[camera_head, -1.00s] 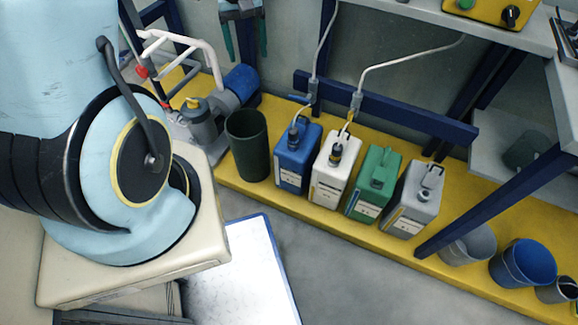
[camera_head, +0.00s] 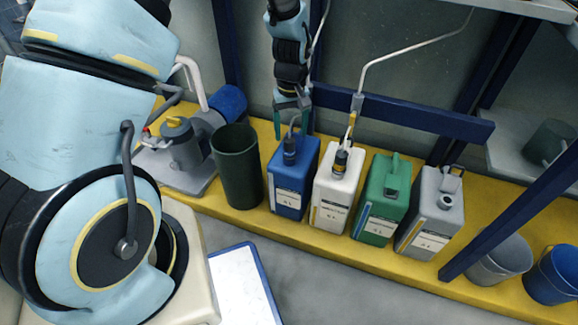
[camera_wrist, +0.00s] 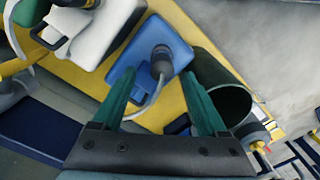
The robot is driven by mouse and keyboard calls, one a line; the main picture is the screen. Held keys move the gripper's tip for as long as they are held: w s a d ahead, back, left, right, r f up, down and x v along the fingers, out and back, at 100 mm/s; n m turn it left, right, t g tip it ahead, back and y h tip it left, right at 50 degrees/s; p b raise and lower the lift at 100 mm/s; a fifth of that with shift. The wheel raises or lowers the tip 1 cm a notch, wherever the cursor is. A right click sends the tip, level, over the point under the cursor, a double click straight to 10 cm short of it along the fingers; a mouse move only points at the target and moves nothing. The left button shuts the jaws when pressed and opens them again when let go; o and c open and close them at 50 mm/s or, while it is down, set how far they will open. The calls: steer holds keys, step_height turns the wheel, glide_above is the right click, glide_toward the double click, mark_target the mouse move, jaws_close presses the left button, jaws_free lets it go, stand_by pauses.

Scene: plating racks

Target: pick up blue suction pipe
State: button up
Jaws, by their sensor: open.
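The blue canister (camera_head: 290,178) stands upright on the yellow platform, with the dark cap of its suction pipe (camera_head: 289,152) on top. A thin grey hose rises from the cap toward my gripper (camera_head: 292,118). My gripper is open and points down just above the canister, with green fingers spread. In the wrist view, the canister (camera_wrist: 135,55), the pipe's grey cap (camera_wrist: 161,60) and its curved hose (camera_wrist: 152,98) show between and beyond the fingers of my gripper (camera_wrist: 158,72). The hose passes between the fingers; I cannot tell whether it touches either one.
A dark green bin (camera_head: 237,170) is left of the blue canister. White (camera_head: 335,190), green (camera_head: 382,200) and grey (camera_head: 430,215) canisters stand to its right. A blue rail (camera_head: 400,115) runs behind them. A pump (camera_head: 185,150) stands at far left.

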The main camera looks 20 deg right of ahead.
mark_target(289, 148)
steer(key=f+b, duration=0.1)
steer(key=f, duration=0.2)
steer(key=f+b, duration=0.1)
steer(key=f, duration=0.3)
steer(key=shift+w+a+f, duration=0.1)
steer(key=shift+w+a, duration=0.05)
steer(key=shift+a, duration=0.05)
jaws_close()
stand_by(0.4)
